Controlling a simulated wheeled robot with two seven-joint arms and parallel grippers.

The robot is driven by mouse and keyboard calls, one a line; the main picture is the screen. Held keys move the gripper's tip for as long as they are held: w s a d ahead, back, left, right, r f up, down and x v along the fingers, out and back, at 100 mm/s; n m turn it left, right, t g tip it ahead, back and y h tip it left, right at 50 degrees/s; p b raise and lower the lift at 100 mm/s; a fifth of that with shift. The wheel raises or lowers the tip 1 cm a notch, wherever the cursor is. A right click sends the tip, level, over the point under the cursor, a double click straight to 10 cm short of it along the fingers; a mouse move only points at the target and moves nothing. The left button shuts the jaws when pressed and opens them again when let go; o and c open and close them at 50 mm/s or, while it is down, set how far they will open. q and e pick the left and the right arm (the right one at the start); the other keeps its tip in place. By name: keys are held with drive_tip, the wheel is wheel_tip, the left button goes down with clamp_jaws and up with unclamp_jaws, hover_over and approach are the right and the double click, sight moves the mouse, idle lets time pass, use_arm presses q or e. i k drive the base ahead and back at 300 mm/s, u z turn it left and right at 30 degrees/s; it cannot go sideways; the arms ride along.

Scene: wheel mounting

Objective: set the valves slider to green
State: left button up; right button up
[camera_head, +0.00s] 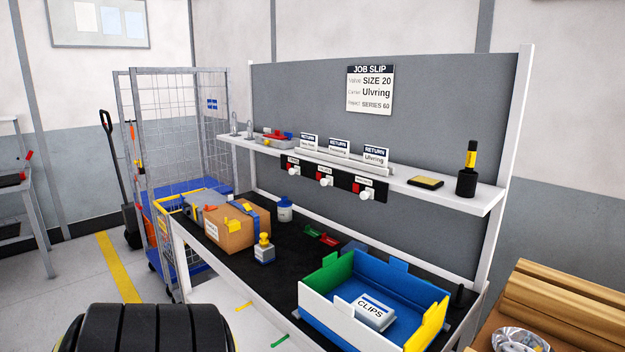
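Three slider switches sit on a black strip under the shelf's front edge. Each has a white knob, with red beside it, and a small label above. The labels are too small to read surely; the middle slider (325,181) seems to be the valves one. The left slider (293,170) and the right slider (366,194) flank it. I see red at the middle slider and cannot make out green there. Neither of my grippers is in view.
A job slip (370,90) reading SIZE 20, Ulvring, SERIES 60 hangs on the grey back panel. The bench below holds a cardboard box (236,232), bottles, and a blue tray (400,290) with a CLIPS box (374,313). A black-yellow bottle (467,172) stands on the shelf.

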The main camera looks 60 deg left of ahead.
sight(329, 180)
drive_tip(key=u, duration=1.15)
drive_tip(key=i, duration=0.25)
drive_tip(key=u, duration=0.95)
